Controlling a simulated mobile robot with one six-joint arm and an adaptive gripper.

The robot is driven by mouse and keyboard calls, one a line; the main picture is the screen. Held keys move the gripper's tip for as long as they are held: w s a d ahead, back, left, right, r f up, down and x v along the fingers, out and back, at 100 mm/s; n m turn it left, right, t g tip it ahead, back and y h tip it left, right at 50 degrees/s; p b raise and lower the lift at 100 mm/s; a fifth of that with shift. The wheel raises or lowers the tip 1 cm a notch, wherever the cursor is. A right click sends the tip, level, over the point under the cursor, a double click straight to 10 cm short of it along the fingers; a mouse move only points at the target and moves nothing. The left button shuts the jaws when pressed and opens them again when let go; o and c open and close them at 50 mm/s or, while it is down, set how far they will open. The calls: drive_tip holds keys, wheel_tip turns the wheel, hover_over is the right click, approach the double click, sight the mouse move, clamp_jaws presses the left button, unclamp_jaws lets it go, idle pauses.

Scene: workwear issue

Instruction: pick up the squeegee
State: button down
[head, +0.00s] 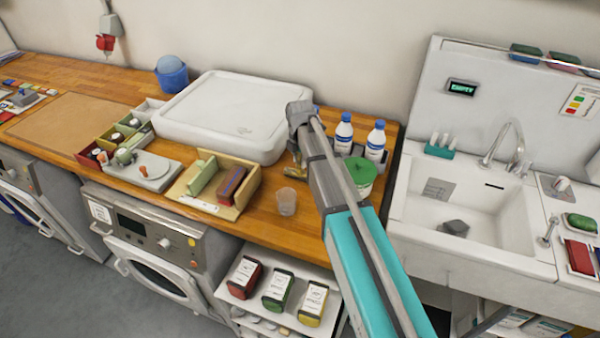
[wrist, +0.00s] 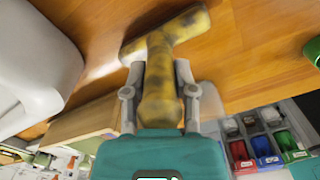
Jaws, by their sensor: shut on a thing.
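The squeegee (wrist: 170,38) is a T-shaped thing with a worn, mottled yellow and dark surface, seen in the wrist view. My gripper (wrist: 160,78) is shut on its handle, one finger on each side. The crosspiece sticks out beyond the fingertips, over the wooden counter (wrist: 255,45). I cannot tell whether it touches the counter. In the head view my arm hides most of the gripper, and only a small yellowish bit of the squeegee (head: 289,172) shows left of the arm.
A large white lidded box (head: 225,110) stands left of my gripper. The sink (head: 470,225) is at right.

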drive_tip(key=shift+r, duration=0.15)
drive_tip(key=shift+r+p, duration=0.95)
drive_tip(key=shift+p, duration=0.2)
drive_tip(key=s+a+r+p, duration=0.5)
drive_tip(key=s+r+p, duration=0.5)
drive_tip(key=s, duration=0.3)
drive_tip(key=shift+r+p, duration=0.35)
drive_tip(key=shift+r, duration=0.05)
